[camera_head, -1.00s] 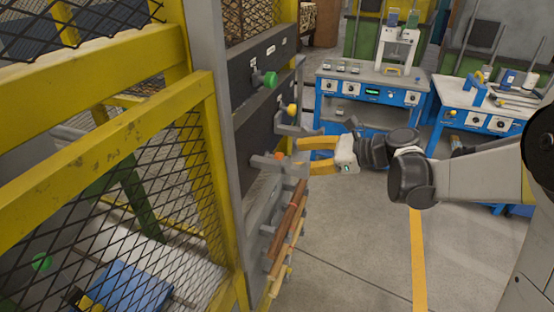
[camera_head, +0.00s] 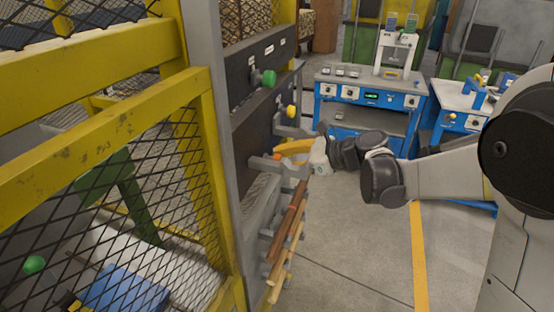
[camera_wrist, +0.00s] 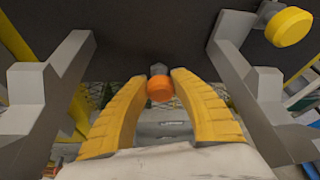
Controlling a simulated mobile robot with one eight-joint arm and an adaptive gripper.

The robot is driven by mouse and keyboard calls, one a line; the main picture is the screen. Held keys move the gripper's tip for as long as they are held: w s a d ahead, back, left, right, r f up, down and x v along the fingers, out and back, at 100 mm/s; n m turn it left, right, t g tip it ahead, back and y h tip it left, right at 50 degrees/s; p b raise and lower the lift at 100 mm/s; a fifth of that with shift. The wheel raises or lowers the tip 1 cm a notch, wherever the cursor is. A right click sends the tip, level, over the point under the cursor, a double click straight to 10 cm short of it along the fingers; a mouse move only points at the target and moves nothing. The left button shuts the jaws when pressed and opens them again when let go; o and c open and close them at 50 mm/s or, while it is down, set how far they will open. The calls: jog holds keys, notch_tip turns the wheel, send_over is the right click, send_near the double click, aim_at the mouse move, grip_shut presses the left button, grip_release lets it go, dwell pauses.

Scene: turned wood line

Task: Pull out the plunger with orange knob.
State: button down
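The plunger with the orange knob (camera_wrist: 160,88) sticks out of the dark panel (camera_head: 245,130). In the wrist view the knob lies between the tips of my gripper's yellow fingers (camera_wrist: 158,80), one on each side. A small gap shows between the knob and each finger, so my gripper is open around it. In the head view the orange knob (camera_head: 277,156) shows just left of my gripper (camera_head: 284,150), and the fingers partly overlap there. A green knob (camera_head: 268,78) and a yellow knob (camera_head: 291,111) sit higher on the panel; the yellow one also shows in the wrist view (camera_wrist: 288,27).
Grey brackets (camera_wrist: 255,100) flank my fingers on both sides. Wooden rods (camera_head: 289,220) rest on brackets below. A yellow-framed mesh guard (camera_head: 110,140) stands at left.

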jog(key=d, duration=0.1)
jog(key=s+d, duration=0.1)
jog(key=d, duration=0.1)
dwell(0.4)
jog(key=c, duration=1)
grip_release()
jog(key=shift+c, duration=0.2)
jog(key=shift+s+d, duration=0.1)
jog(key=v, duration=1.2)
